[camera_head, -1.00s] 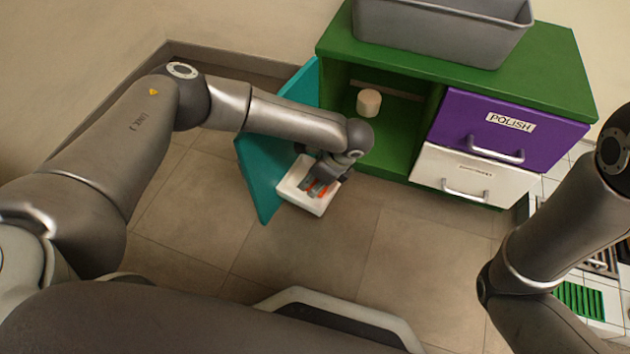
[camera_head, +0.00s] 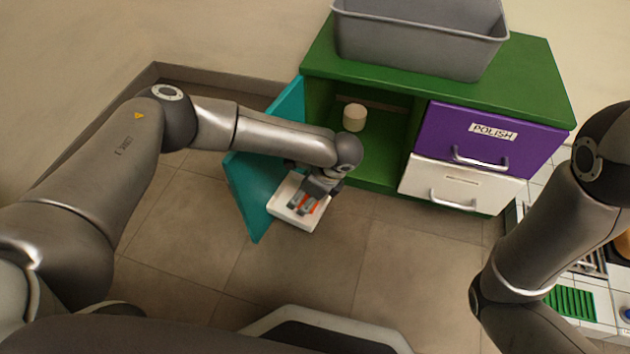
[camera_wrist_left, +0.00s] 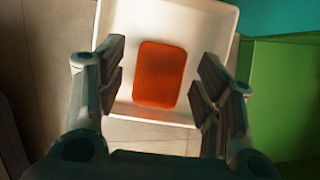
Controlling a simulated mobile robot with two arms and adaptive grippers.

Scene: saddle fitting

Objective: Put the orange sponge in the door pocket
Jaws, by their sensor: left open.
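The orange sponge (camera_wrist_left: 160,74) lies flat inside the white door pocket (camera_wrist_left: 211,19), on its floor, in the left wrist view. The pocket (camera_head: 283,213) is on the inner side of the open teal door (camera_head: 254,182). My left gripper (camera_wrist_left: 157,95) is open, its fingers to either side of the sponge with gaps between. In the head view the left gripper (camera_head: 304,204) reaches down over the pocket and hides most of the sponge. My right arm shows at the right of the head view, but its gripper is out of frame.
The green cabinet (camera_head: 540,75) has an open compartment holding a cream cylinder (camera_head: 354,117). Beside it are a purple POLISH drawer (camera_head: 485,140) and a white drawer (camera_head: 455,184), both shut. A grey bin (camera_head: 420,42) stands on top. The floor in front is clear.

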